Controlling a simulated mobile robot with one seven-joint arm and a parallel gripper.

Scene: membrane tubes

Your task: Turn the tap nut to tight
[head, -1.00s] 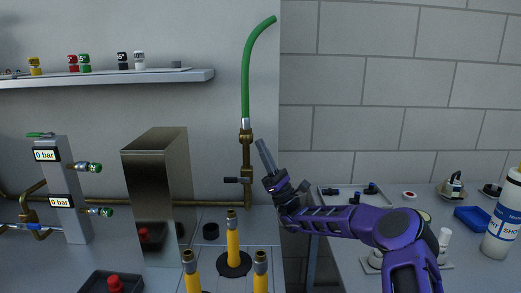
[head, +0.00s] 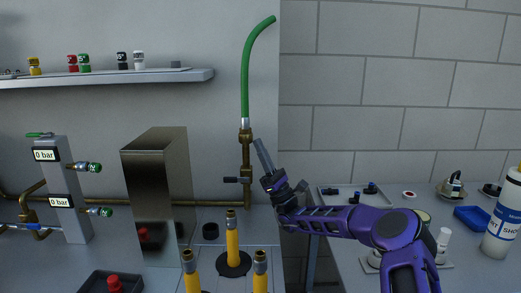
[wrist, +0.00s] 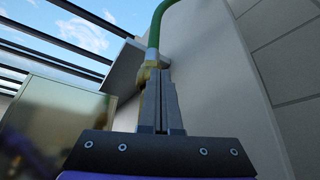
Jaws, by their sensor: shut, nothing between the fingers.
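A brass tap (head: 246,160) stands upright against the wall in the head view, with a dark handle (head: 231,180) sticking out to its left. A brass nut (head: 246,136) sits near its top, below a green hose (head: 246,80) that curves up to the right. My gripper (head: 257,143) is shut and empty, its fingers pointing up and slightly left, just right of the tap. In the wrist view the shut fingers (wrist: 161,78) point up toward the brass fitting (wrist: 151,62) and partly hide it. I cannot tell whether they touch it.
A shiny metal box (head: 155,195) stands left of the tap. Yellow tubes (head: 233,240) with brass tips stand in front. A tray with blue-and-black parts (head: 344,195) and a white bottle (head: 505,220) are on the right bench. A shelf (head: 110,77) is at upper left.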

